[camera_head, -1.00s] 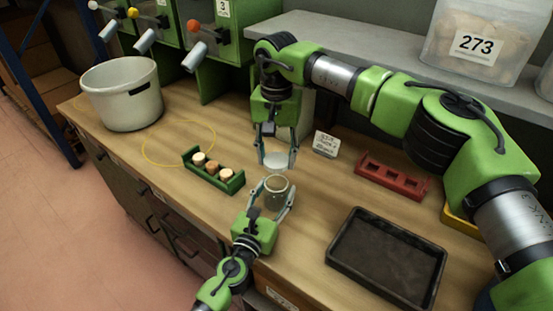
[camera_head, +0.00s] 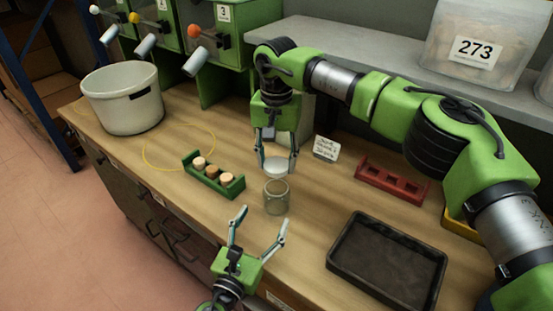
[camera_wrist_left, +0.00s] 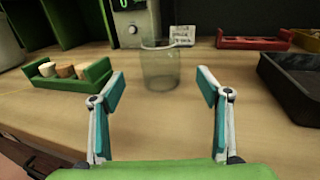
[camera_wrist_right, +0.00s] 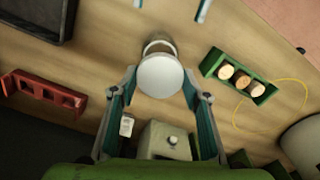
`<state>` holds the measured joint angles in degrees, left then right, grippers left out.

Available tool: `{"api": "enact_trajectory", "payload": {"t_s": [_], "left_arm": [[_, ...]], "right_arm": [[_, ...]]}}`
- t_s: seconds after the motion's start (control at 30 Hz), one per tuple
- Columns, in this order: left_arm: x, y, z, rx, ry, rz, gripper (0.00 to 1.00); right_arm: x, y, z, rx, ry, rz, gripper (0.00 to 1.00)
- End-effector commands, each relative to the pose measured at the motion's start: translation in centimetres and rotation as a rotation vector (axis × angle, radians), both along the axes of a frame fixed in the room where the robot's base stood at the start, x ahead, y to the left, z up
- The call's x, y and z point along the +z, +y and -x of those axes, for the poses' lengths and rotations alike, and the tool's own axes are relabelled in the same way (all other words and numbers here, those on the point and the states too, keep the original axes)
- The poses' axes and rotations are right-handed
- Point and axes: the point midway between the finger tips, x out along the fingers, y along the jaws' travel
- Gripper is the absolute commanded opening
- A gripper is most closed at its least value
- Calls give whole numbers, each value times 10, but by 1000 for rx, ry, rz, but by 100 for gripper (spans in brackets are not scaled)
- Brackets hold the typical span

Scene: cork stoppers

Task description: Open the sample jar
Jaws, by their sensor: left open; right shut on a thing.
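The glass sample jar (camera_head: 276,199) stands upright and open on the wooden bench; it also shows in the left wrist view (camera_wrist_left: 160,70). My right gripper (camera_head: 277,166) is above and just behind the jar, shut on the white lid (camera_head: 276,170). In the right wrist view the lid (camera_wrist_right: 160,77) sits between the fingers and overlaps part of the jar's rim. My left gripper (camera_head: 259,232) is open and empty, in front of the jar and apart from it. The left wrist view shows its spread fingers (camera_wrist_left: 160,92) with the jar beyond them.
A green rack (camera_head: 213,181) with corks stands left of the jar. A yellow loop (camera_head: 147,160) lies behind it, near a white pot (camera_head: 124,100). A red rack (camera_head: 392,182), a dark tray (camera_head: 385,262) and a small label card (camera_head: 326,149) are to the right.

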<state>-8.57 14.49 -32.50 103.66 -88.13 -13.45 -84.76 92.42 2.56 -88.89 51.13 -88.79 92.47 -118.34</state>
Motion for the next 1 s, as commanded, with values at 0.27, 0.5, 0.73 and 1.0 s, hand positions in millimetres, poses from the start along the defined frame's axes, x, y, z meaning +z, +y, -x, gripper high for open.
{"api": "enact_trajectory", "payload": {"t_s": [0.27, 0.5, 0.73, 1.0], "left_arm": [[0, 10, 27, -1, 0, 1, 69], [2, 14, 28, 11, 5, 19, 69], [17, 69, 19, 220, 115, 393, 69], [-25, 174, 43, 680, 351, 1189, 69]], "right_arm": [[0, 0, 0, 0, 0, 0, 17], [0, 0, 0, 0, 0, 0, 17], [0, 0, 0, 0, 0, 0, 17], [-3, 2, 8, 11, 1, 0, 17]]}}
